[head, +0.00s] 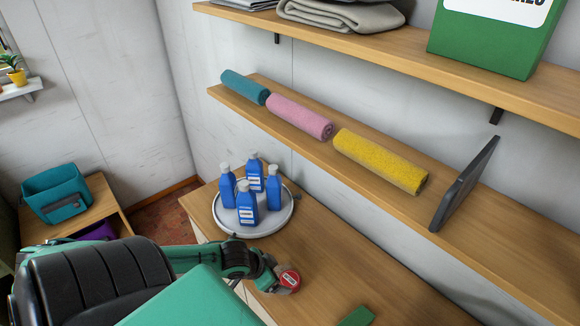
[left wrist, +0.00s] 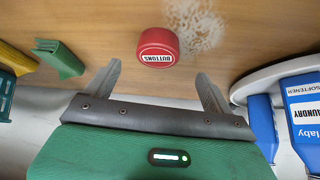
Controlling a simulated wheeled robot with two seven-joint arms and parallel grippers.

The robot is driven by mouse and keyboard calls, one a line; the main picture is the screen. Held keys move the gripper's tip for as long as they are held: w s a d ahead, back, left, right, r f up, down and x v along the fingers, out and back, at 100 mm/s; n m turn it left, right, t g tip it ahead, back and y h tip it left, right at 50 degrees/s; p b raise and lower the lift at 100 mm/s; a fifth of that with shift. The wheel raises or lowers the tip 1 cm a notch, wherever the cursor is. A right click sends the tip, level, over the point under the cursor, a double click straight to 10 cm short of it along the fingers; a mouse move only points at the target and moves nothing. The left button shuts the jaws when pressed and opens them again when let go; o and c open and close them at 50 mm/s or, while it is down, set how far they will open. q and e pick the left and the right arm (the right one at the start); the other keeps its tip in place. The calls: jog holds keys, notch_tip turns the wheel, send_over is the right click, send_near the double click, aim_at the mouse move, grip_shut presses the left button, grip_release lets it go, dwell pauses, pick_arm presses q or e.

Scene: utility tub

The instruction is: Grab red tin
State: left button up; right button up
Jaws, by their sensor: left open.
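The red tin, a small round tin with a white label reading BUTTONS, stands on the wooden counter. In the left wrist view the tin (left wrist: 158,46) is ahead of my left gripper (left wrist: 158,76), roughly centred between its two spread fingers. The fingers are open and the tin looks just beyond their tips, with no clear contact. In the head view the tin (head: 289,279) shows at the end of my left arm, partly hidden by the gripper (head: 272,282). My right gripper is in neither view.
A round white tray (head: 266,226) with several blue laundry bottles (head: 246,205) stands behind the tin. A green object (head: 357,316) lies on the counter nearer me; a yellow one (left wrist: 16,60) shows at the wrist view's edge. A shelf (head: 380,190) with rolled towels hangs above the counter.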

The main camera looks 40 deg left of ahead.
aim_at(289, 280)
pick_arm(q)
jog(key=shift+x, duration=0.8)
jog(key=shift+w+d+f+p, duration=0.2)
jog(key=shift+w+f+p, duration=0.2)
jog(key=shift+f+p, duration=0.1)
jog(key=p+x, duration=0.1)
jog(key=x, duration=0.2)
jog(key=shift+w+d+f, duration=0.1)
jog(key=shift+d+f, duration=0.05)
jog(key=shift+f, duration=0.25)
jog(key=c, duration=1.2)
jog(key=shift+o, duration=0.2)
jog(key=shift+r, duration=0.1)
